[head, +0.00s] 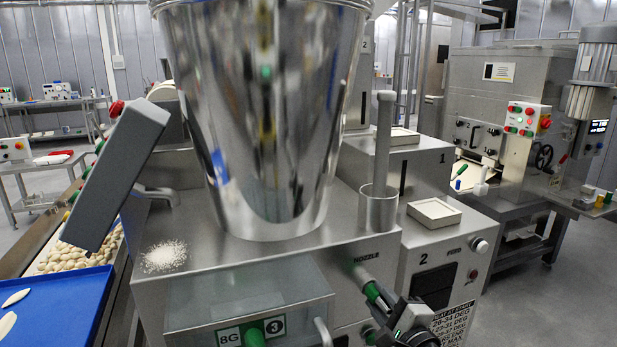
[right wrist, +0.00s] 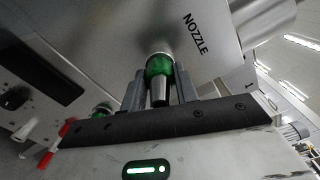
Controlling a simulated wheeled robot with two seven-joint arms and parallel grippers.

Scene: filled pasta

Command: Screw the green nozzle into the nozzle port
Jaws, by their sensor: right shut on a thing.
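The green nozzle (head: 372,293) is at the front of the steel machine, below the word NOZZLE. In the right wrist view the green nozzle (right wrist: 159,66) has a green collar and a metal tip, and sits between my fingers. My right gripper (head: 388,306) is shut on it; it also shows in the right wrist view (right wrist: 160,88). The nozzle's far end is at the nozzle port (head: 361,273) on the panel. The port is mostly hidden, so how deep the nozzle sits cannot be told.
A large steel hopper (head: 265,120) stands on the machine. A clear-fronted box (head: 245,297) with a handle juts out left of my right gripper. A blue tray (head: 60,308) is at lower left.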

